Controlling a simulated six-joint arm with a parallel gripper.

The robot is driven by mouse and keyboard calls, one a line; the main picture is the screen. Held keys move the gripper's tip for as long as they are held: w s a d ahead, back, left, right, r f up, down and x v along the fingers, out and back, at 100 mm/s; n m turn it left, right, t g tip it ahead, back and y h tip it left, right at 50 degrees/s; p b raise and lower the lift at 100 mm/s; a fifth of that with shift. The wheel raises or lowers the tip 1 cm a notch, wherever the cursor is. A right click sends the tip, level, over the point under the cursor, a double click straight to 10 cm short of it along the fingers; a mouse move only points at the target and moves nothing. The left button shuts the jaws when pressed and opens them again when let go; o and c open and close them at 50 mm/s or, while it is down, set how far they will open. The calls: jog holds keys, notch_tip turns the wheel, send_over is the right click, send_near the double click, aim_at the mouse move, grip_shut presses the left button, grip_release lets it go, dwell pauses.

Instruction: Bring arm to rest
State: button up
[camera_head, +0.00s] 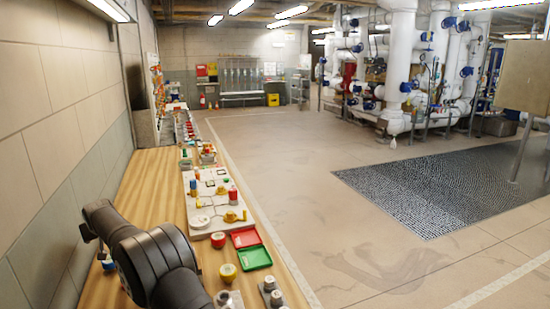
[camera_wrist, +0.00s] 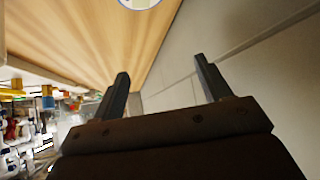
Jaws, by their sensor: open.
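My gripper (camera_wrist: 162,75) shows in the wrist view with its two dark fingers spread apart. It is open and nothing is between the fingers. Behind the fingers are the wooden bench top (camera_wrist: 150,40) and the tiled wall (camera_wrist: 255,50). In the head view my black arm is folded low at the left front, over the near end of the wooden bench (camera_head: 150,195). The gripper itself cannot be made out in the head view.
A pale board (camera_head: 213,203) with valves and coloured parts lies on the bench, right of my arm. Red (camera_head: 245,238) and green (camera_head: 255,258) trays and a yellow-topped object (camera_head: 228,272) are close by. The tiled wall (camera_head: 65,120) borders the left. The floor (camera_head: 300,180) is open.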

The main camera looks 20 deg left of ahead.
notch_tip(320, 180, up, 6)
jog(key=w+d, duration=0.7)
jog(key=d, duration=0.4)
jog(key=w+d, duration=0.7)
jog(key=d, duration=0.4)
jog(key=w+d, duration=0.8)
jog(key=d, duration=0.4)
jog(key=shift+f, duration=0.35)
jog(key=s+a, duration=0.4)
jog(key=a, duration=0.5)
jog(key=s+a, duration=0.4)
jog(key=a, duration=0.5)
jog(key=shift+a+f+g, duration=0.15)
jog(key=shift+a+g, duration=0.15)
jog(key=shift+a, duration=0.1)
